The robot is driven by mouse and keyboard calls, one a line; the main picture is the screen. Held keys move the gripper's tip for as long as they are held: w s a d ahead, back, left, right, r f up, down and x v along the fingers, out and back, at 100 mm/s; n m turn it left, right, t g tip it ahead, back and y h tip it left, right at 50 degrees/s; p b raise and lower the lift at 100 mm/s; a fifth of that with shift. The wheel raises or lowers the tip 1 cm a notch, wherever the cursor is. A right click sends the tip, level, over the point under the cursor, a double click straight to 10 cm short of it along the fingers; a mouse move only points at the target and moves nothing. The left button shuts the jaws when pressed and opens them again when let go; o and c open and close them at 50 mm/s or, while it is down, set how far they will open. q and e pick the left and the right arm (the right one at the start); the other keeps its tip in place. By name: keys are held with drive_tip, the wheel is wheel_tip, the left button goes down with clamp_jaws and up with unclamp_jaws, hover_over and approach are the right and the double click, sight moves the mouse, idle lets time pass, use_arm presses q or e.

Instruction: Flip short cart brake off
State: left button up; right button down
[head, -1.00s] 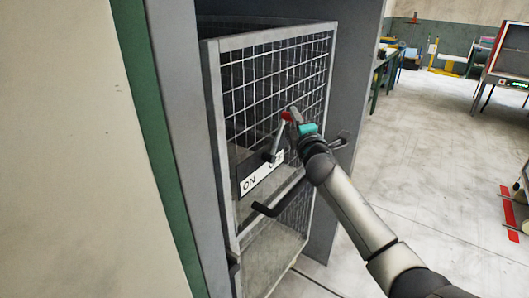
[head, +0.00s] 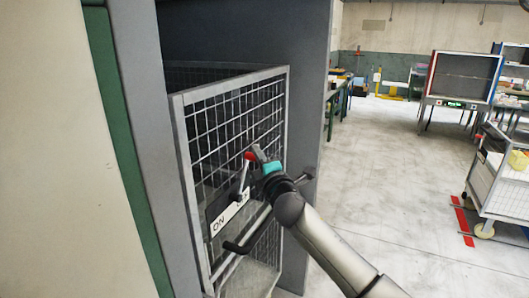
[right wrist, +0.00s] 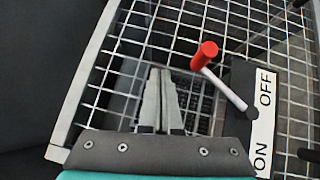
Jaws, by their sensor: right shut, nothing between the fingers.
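The short cart (head: 180,130) is a grey wire-mesh cage standing in a bay. On its front is a brake lever (head: 241,180) with a red knob (head: 249,156). My right gripper (head: 258,153) is shut and empty close beside the knob. In the right wrist view the shut fingers (right wrist: 160,98) lie left of the red knob (right wrist: 204,55), apart from it in the picture. My left gripper is not in view.
A dark handle bar (head: 237,247) juts out below the label. Grey bay walls (head: 310,100) flank the cart closely. Open floor (head: 400,180) lies to the right, with another cart (head: 497,190) at the far right and a work table (head: 338,105) behind.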

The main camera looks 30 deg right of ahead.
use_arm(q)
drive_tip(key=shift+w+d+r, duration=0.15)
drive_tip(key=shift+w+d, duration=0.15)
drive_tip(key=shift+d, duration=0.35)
use_arm(e)
drive_tip(key=s+r, duration=0.2)
drive_tip(key=s, duration=0.4)
drive_tip(key=shift+a+r, duration=0.35)
drive_tip(key=shift+s, duration=0.1)
